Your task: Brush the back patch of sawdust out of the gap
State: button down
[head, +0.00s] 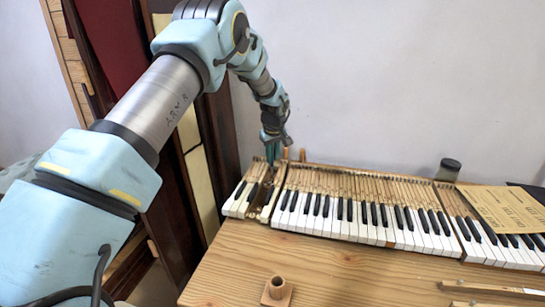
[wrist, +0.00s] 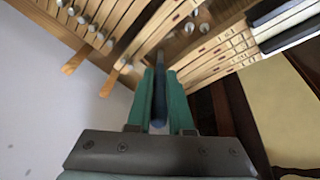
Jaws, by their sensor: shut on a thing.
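My gripper (head: 272,155) hangs at the back of the keyboard, above the far end of a gap (head: 265,192) in the keys near the left end. In the wrist view my gripper (wrist: 160,95) has two green fingers shut on a slim dark handle (wrist: 159,92), which looks like a brush. Its far end points into the gap (wrist: 183,42), where brown wood and round metal pins show between key sticks. Whether the bristles touch the wood I cannot tell. No sawdust patch can be made out clearly in either view.
Rows of piano keys (head: 350,215) flank the gap. A small wooden block with a round socket (head: 278,291) stands on the front of the table (head: 340,270). A dark-lidded jar (head: 448,170) and a paper sheet (head: 500,208) are at right. Dark wooden panels (head: 222,130) stand left.

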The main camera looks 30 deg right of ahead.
jog(key=shift+s+a, duration=0.6)
jog(key=shift+s, duration=0.1)
jog(key=shift+a, duration=0.1)
jog(key=shift+s+a+b, duration=0.4)
jog(key=shift+s+a, duration=0.3)
jog(key=shift+s, duration=0.1)
jog(key=shift+w+d, duration=0.8)
jog(key=shift+w, duration=0.1)
jog(key=shift+d, duration=0.1)
jog(key=shift+w+d, duration=0.7)
jog(key=shift+w, duration=0.1)
jog(key=shift+r, duration=0.1)
jog(key=shift+r+p, duration=1.75)
jog(key=shift+r, duration=1.9)
